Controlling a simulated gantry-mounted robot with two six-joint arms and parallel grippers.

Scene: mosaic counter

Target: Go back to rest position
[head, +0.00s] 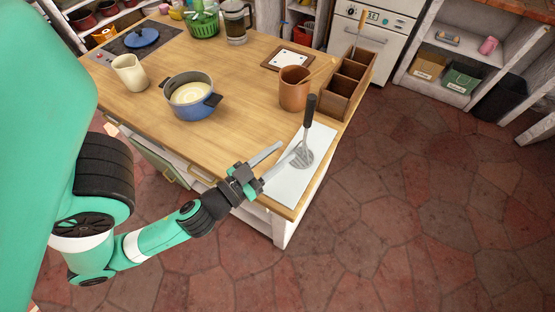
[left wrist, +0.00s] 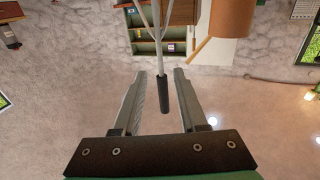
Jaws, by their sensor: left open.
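My left gripper (head: 288,152) is open at the front right of the wooden counter, its fingers reaching toward a masher-like utensil. The utensil has a black handle (head: 310,107) and a grey slotted head (head: 303,158). It stands upright, handle up, with its head at the white mat (head: 288,185). In the left wrist view, the black handle (left wrist: 164,95) shows between the two spread fingers of my left gripper (left wrist: 169,74), with a gap on each side. Whether a finger touches the utensil cannot be told. My right gripper is in neither view.
A brown cup (head: 293,96) and a wooden caddy (head: 346,88) stand behind the mat. A blue pot (head: 194,108) with pale contents and a cream jug (head: 130,75) stand to the left. The counter between pot and cup is bare. Open tiled floor (head: 420,190) lies right.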

